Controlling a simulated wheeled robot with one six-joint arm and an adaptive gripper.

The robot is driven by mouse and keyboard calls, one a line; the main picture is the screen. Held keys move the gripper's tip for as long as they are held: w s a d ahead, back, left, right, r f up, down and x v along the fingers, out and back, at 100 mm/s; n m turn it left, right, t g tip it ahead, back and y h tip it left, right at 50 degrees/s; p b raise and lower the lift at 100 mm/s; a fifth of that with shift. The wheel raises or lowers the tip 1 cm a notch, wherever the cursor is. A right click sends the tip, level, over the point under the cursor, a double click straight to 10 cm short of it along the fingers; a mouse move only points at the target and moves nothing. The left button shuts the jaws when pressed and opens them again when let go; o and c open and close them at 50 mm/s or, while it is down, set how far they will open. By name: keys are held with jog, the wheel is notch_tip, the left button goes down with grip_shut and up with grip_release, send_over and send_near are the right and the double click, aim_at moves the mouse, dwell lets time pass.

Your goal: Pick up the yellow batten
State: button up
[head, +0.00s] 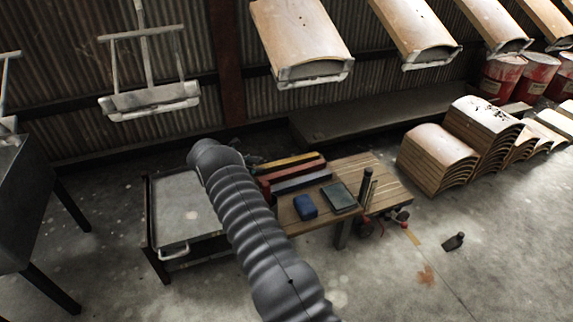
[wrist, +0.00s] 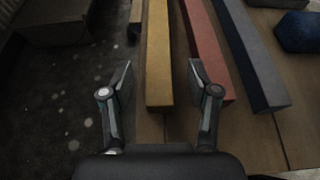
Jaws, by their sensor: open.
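The yellow batten (wrist: 158,50) lies lengthwise in the wrist view, its near end pointing toward me. In the head view the yellow batten (head: 291,162) is at the back of the wooden workbench. My gripper (wrist: 160,70) is open and empty, with one finger to each side of the batten's near part in the picture. I cannot tell how high the fingers are above it. In the head view my arm hides most of the gripper.
A red batten (wrist: 203,48) lies close to the right of the yellow one, and a blue-grey batten (wrist: 247,55) lies beyond it. The workbench (head: 376,170) also holds a blue block (head: 305,207) and a grey-green box (head: 338,196). A metal cart (head: 187,208) stands to the left.

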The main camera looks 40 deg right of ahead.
aim_at(266, 166)
jog(key=x, duration=0.5)
jog(key=shift+w+f, duration=0.1)
jog(key=shift+f, duration=0.05)
grip_shut()
